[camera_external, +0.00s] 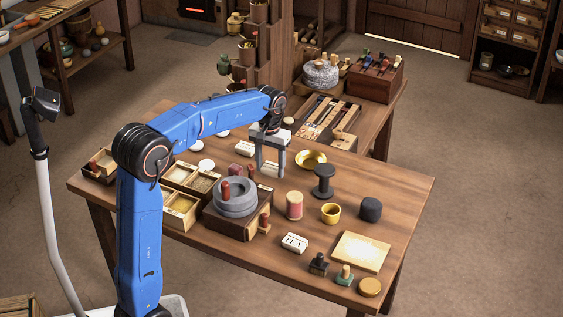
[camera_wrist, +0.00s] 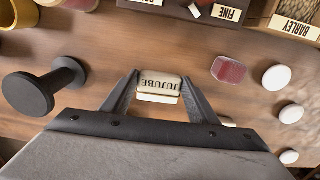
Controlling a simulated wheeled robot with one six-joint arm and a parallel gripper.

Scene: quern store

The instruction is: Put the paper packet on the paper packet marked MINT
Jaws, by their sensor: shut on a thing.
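My gripper (camera_external: 270,174) is over the middle of the table, pointing down; in the wrist view its fingers (camera_wrist: 159,84) stand on both sides of a small cream paper packet (camera_wrist: 160,82) marked JUJUBE. The gripper is shut on this packet, which also shows pale between the fingers in the external view (camera_external: 270,168). I cannot tell its height above the table. I can read no MINT mark. A white packet-like block (camera_external: 243,148) lies left of the gripper, and another with dark marks (camera_external: 294,242) lies near the table's front; their names are too small to read.
A black spool (camera_external: 324,181), a brass dish (camera_external: 311,159) and a red-banded spool (camera_external: 294,205) stand right of my gripper. A stone quern (camera_external: 237,197) and open grain boxes (camera_external: 181,206) stand in front and left. White discs (camera_wrist: 277,77) lie to one side. Bare wood shows between them.

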